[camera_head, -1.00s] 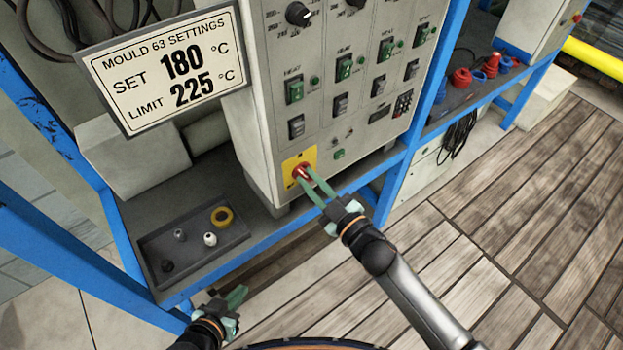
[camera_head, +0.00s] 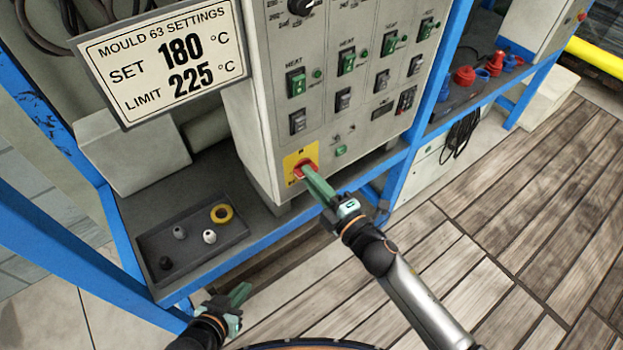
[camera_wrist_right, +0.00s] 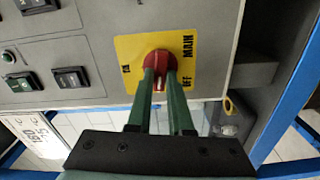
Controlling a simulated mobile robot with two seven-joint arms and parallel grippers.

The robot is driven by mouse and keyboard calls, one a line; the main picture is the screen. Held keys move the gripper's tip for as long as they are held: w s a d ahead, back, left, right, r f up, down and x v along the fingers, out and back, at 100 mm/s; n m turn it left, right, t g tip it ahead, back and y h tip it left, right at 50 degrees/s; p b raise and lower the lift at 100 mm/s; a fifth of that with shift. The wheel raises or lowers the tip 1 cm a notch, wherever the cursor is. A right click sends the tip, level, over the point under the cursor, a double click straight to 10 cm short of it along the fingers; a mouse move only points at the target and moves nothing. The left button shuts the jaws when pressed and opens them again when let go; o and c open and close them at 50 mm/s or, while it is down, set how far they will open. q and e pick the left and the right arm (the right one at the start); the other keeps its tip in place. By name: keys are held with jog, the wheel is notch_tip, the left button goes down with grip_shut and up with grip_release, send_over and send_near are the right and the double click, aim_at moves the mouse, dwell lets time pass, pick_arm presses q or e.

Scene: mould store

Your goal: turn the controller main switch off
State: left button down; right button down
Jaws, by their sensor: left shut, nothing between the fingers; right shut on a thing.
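The main switch is a red knob (camera_head: 303,169) on a yellow plate (camera_head: 293,162) low on the grey controller cabinet's front. In the right wrist view the red knob (camera_wrist_right: 158,60) sits on the yellow plate (camera_wrist_right: 130,50), with "MAIN" and "OFF" printed to its right. My right gripper (camera_head: 310,178) is shut on the knob, one finger at each side in the wrist view. A pale mark between the fingers points down there. I cannot tell which marked position it matches. My left gripper (camera_head: 242,292) is shut and empty, low in front of the bench, away from the switch.
A grey tray (camera_head: 190,262) with small parts and a yellow ring (camera_head: 222,214) sits on the bench left of the cabinet. A settings sign (camera_head: 160,60) hangs above. Green heater switches (camera_head: 296,84) are above the knob. Open floor lies right.

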pick_arm(q)
jog(key=shift+d, duration=0.25)
pick_arm(e)
jog(key=shift+f+n, duration=0.15)
jog(key=shift+n, duration=0.75)
pick_arm(q)
jog(key=shift+f, duration=0.15)
pick_arm(e)
jog(key=shift+d, duration=0.1)
jog(key=c, duration=0.8)
grip_release()
pick_arm(q)
jog(key=shift+a, duration=0.1)
pick_arm(e)
jog(key=shift+s, duration=0.15)
pick_arm(q)
jog(key=shift+d+f+b, duration=0.2)
jog(key=shift+d+b, duration=0.1)
jog(key=shift+b, duration=0.15)
pick_arm(e)
jog(key=shift+v, duration=6.15)
